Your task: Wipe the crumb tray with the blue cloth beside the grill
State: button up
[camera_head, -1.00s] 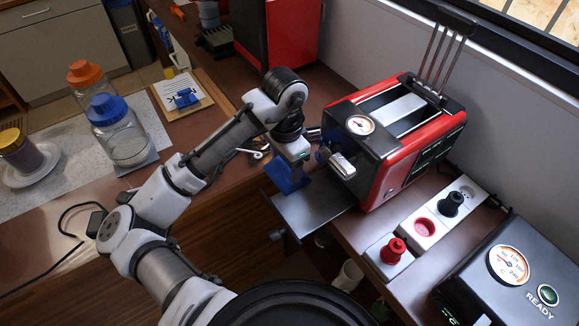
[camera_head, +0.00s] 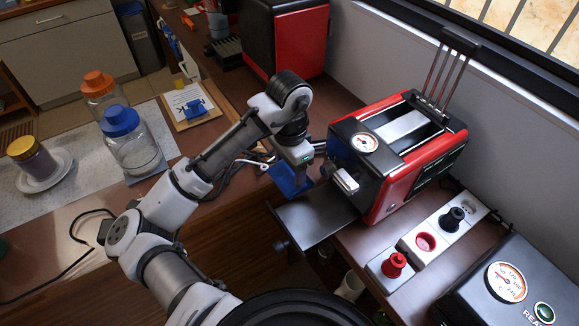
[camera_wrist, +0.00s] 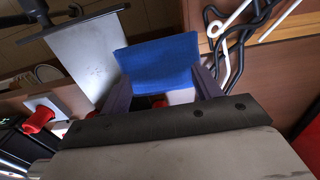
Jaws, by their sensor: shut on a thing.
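The grill (camera_head: 405,150) is a red and black machine with a dial on its front. Its grey crumb tray (camera_head: 318,218) is pulled out at the front and juts past the counter edge. My gripper (camera_head: 292,180) is shut on the blue cloth (camera_head: 290,177) near the inner left corner of the tray. In the wrist view the cloth (camera_wrist: 158,62) hangs between the fingers, and the tray (camera_wrist: 88,52) lies left of it, partly overlapped by it. I cannot tell whether the cloth touches the tray.
A power strip (camera_head: 425,242) with red and black plugs lies right of the tray. White and black cables (camera_head: 240,165) lie left of the cloth. Jars with blue (camera_head: 130,145) and orange (camera_head: 100,90) lids stand at the left. A white cup (camera_head: 350,285) is below the tray.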

jog(key=shift+r+p, duration=0.7)
jog(key=shift+r, duration=0.15)
jog(key=shift+a, duration=0.1)
jog(key=shift+s+a, duration=0.85)
jog(key=shift+a, duration=0.25)
jog(key=shift+s+a, duration=0.8)
jog(key=shift+a, duration=0.25)
notch_tip(320, 180, up, 5)
jog(key=p, duration=0.5)
jog(key=shift+d, duration=0.15)
